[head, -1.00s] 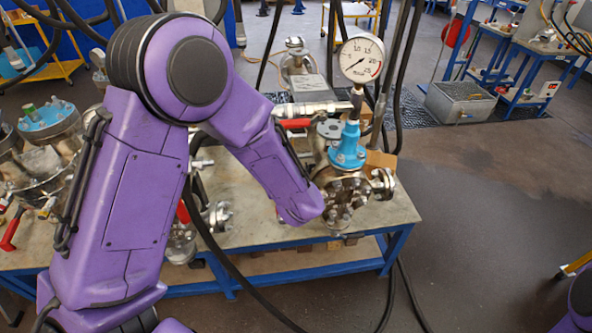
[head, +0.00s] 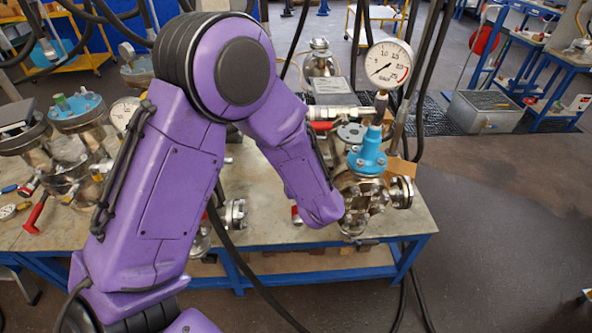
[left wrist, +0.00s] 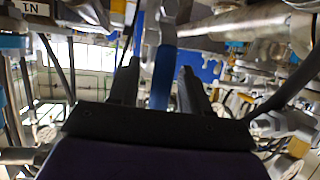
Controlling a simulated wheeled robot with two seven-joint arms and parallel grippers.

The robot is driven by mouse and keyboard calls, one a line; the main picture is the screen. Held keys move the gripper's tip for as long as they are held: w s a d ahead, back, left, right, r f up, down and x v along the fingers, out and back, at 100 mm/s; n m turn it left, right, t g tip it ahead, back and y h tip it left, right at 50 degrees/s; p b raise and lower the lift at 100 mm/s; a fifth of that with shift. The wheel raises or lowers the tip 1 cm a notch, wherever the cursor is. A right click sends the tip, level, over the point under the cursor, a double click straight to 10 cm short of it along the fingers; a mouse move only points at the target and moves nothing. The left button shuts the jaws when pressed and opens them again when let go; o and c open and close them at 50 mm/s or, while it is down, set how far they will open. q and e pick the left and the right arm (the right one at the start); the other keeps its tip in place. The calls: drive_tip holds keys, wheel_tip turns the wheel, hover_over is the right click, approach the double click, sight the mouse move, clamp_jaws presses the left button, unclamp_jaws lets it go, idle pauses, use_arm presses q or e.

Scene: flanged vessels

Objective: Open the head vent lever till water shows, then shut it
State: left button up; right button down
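A steel flanged vessel with a light-blue neck fitting (head: 368,158) stands at the right end of the bench, with a dial gauge (head: 388,64) above it. My purple left arm reaches to its left side and hides the left gripper in the head view. In the left wrist view, the dark fingers of my left gripper (left wrist: 160,80) stand apart on either side of a blue lever handle (left wrist: 162,82). A gap shows beside the handle. I cannot tell whether this is the head vent lever. I see no water coming out. My right gripper is not in view.
The bench (head: 295,262) has a pale top and blue frame. Another vessel with a blue lid (head: 76,108) and a red-handled valve (head: 36,213) stand at the left. Black hoses hang close behind the gauge.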

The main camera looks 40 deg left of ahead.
use_arm(q)
drive_tip(key=b+v, duration=0.2)
drive_tip(key=v, duration=0.8)
drive_tip(key=shift+s, duration=0.15)
drive_tip(key=shift+d+r, duration=0.1)
drive_tip(key=shift+d, duration=0.05)
drive_tip(key=shift+c, duration=0.3)
idle(3.9)
